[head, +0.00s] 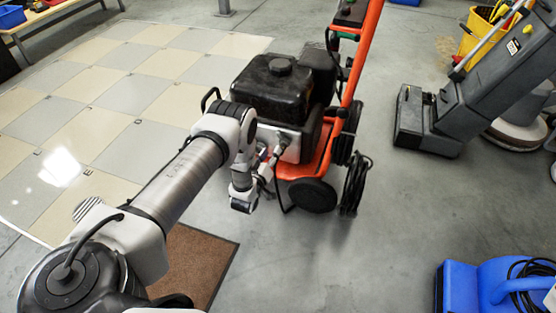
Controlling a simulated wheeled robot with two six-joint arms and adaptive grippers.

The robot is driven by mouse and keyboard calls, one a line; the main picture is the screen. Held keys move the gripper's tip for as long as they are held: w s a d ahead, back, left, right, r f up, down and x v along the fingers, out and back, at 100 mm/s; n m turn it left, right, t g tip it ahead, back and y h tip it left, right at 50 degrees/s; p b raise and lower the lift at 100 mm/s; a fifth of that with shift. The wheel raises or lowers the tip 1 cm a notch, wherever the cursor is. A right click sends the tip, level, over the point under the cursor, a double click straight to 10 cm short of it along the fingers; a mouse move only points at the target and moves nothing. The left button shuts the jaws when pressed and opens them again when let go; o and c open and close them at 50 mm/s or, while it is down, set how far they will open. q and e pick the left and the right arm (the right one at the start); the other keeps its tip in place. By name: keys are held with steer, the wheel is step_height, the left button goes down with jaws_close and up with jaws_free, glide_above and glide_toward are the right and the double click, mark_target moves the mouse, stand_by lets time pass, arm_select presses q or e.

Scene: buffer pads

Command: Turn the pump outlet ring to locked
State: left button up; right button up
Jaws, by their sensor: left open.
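The pump is part of a pressure washer (268,90) with a black engine cover, on an orange wheeled frame (367,40) in the upper middle of the head view. My left arm reaches in from the lower left to its near side. My left gripper (268,158) is at the low front of the machine, close to the pump fittings, and open. The outlet ring is too small and too covered by my wrist and gripper to make out, so its position and any contact cannot be told. My right gripper is not in view.
A brown mat (200,262) lies below my arm. A black cable (355,183) hangs by the washer's wheel (312,195). A grey floor machine (428,125) stands at right, a blue blower (500,285) at lower right. The grey floor between is clear.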

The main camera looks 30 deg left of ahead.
mark_target(278, 134)
arm_select(q)
steer(key=b+x, duration=0.1)
steer(key=x, duration=0.1)
steer(key=b+x, duration=0.1)
steer(key=x, duration=0.2)
steer(key=b+x, duration=0.1)
steer(key=x, duration=0.1)
steer(key=shift+w+a, duration=0.25)
steer(key=shift+a, duration=0.2)
steer(key=shift+w+a+r, duration=0.1)
steer(key=shift+w+r, duration=0.1)
steer(key=shift+w, duration=0.2)
steer(key=shift+c, duration=0.4)
jaws_close()
